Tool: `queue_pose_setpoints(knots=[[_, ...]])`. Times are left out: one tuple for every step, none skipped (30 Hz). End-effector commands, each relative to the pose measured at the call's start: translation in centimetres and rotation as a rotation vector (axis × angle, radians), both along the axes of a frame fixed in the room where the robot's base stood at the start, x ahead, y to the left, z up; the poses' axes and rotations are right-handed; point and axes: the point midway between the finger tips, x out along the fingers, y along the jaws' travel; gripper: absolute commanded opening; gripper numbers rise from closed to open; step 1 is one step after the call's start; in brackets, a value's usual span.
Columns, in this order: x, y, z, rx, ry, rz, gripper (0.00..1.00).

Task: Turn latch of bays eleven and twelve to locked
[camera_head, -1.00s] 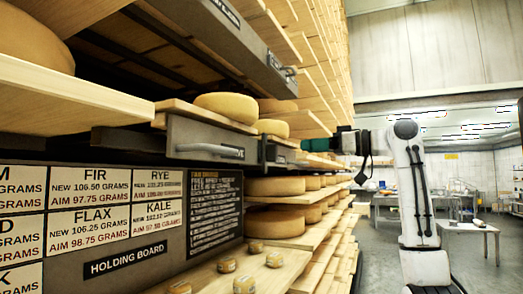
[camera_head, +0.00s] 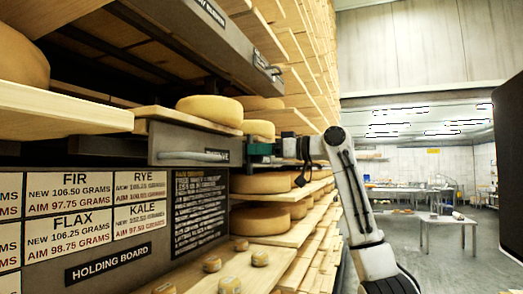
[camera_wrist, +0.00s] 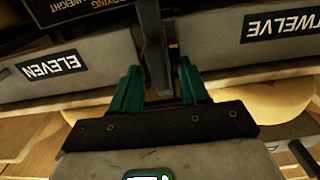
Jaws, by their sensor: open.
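In the wrist view, a dark bar-shaped latch (camera_wrist: 154,50) stands between the grey panel labelled ELEVEN (camera_wrist: 105,50) on the left and the grey panel labelled TWELVE (camera_wrist: 210,35) on the right. My gripper (camera_wrist: 158,82) is open, with one green finger on each side of the latch's lower end. I cannot tell whether either finger touches it. In the head view, my gripper (camera_head: 260,149) is at the right end of a grey bay front (camera_head: 170,141) with a bar handle; the latch does not show clearly there.
Cheese wheels (camera_head: 210,109) sit on wooden boards (camera_head: 60,108) above and below the bay fronts. A holding board (camera_head: 130,225) with weight cards is at lower left. Small cheeses (camera_head: 212,264) lie on a low shelf. Open floor and a table (camera_head: 447,222) are at right.

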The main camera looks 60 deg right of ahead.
Motion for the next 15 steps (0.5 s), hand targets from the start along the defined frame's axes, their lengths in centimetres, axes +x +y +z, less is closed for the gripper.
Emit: queue_pose_setpoints(knots=[[0.00,0.00,-0.02,0.000,0.000,0.000,0.45],[0.00,0.00,-0.02,0.000,0.000,0.000,0.45],[0.00,0.00,-0.02,0.000,0.000,0.000,0.43],[0.00,0.00,-0.02,0.000,0.000,0.000,0.40],[-0.01,0.00,-0.02,0.000,0.000,0.000,0.37],[-0.01,0.00,-0.01,0.000,0.000,0.000,0.33],[-0.01,0.00,-0.01,0.000,0.000,0.000,0.30],[-0.01,0.00,-0.01,0.000,0.000,0.000,0.27],[-0.02,0.01,-0.01,0.000,0.000,0.000,0.24],[-0.02,0.01,-0.01,0.000,0.000,0.000,0.21],[-0.02,0.01,-0.01,0.000,0.000,0.000,0.18],[-0.02,0.01,-0.01,0.000,0.000,0.000,0.14],[-0.02,0.01,0.00,0.000,0.000,0.000,0.11],[-0.02,0.01,0.00,0.000,0.000,0.000,0.08],[-0.02,0.01,0.00,0.000,0.000,0.000,0.04]])
